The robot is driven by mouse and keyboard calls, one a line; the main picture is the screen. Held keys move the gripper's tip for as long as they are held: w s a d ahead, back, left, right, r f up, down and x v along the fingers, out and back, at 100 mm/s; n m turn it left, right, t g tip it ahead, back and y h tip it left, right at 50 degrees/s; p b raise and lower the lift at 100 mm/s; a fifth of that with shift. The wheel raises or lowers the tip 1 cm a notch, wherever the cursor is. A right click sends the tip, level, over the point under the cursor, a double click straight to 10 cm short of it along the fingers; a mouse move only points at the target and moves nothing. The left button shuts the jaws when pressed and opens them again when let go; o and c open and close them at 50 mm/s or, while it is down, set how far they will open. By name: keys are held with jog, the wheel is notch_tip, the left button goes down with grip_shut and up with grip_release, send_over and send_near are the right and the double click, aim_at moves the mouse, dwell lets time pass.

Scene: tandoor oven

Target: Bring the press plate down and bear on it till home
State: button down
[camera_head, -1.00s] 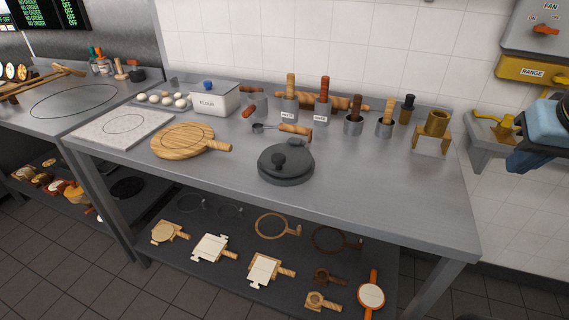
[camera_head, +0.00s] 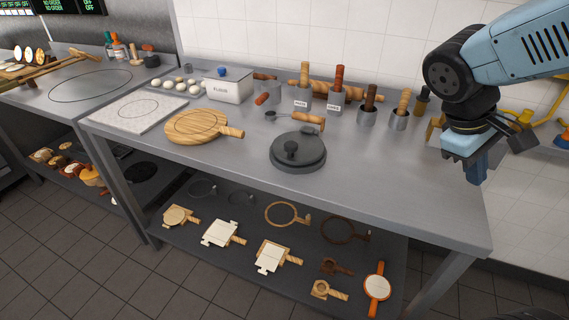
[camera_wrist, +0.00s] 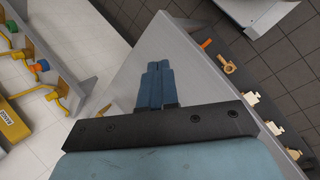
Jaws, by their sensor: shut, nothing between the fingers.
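I cannot tell whether the plate is fully home. My gripper (camera_head: 477,170) hangs over the right end of the table, well to the right of the press and apart from it, pointing down. In the wrist view its blue fingers (camera_wrist: 155,87) are together with nothing between them. The press is not visible in the wrist view.
The steel table (camera_head: 400,205) has clear room between press and gripper. Behind stand utensil pots (camera_head: 367,115), a rolling pin and a flour box (camera_head: 228,86). A round wooden board (camera_head: 197,125) lies left. The lower shelf holds several paddles and rings.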

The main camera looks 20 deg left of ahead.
jog(key=w+a+f+n+t+h, duration=0.25)
jog(key=a+f+n+t, duration=0.2)
jog(key=a+n, duration=0.35)
jog(key=w+a+f+n+t+h, duration=0.25)
jog(key=a+n+t, duration=0.3)
jog(key=a, duration=0.55)
jog(key=s+a+f+n+t+y, duration=0.45)
jog(key=a+f+n, duration=0.2)
jog(key=a, duration=0.35)
jog(key=s+a+f+n+t+y, duration=0.4)
jog(key=s+a+f+n+y, duration=0.15)
jog(key=a+n, duration=0.3)
send_near(290, 153)
jog(key=w+f, duration=0.2)
jog(key=w, duration=0.1)
jog(key=shift+d+f+m, duration=0.1)
jog(key=shift+d+m, duration=0.05)
jog(key=shift+m, duration=0.2)
jog(key=shift+w+r, duration=0.8)
jog(key=shift+r, duration=0.15)
jog(key=shift+w+r, duration=0.55)
jog(key=shift+r, duration=0.1)
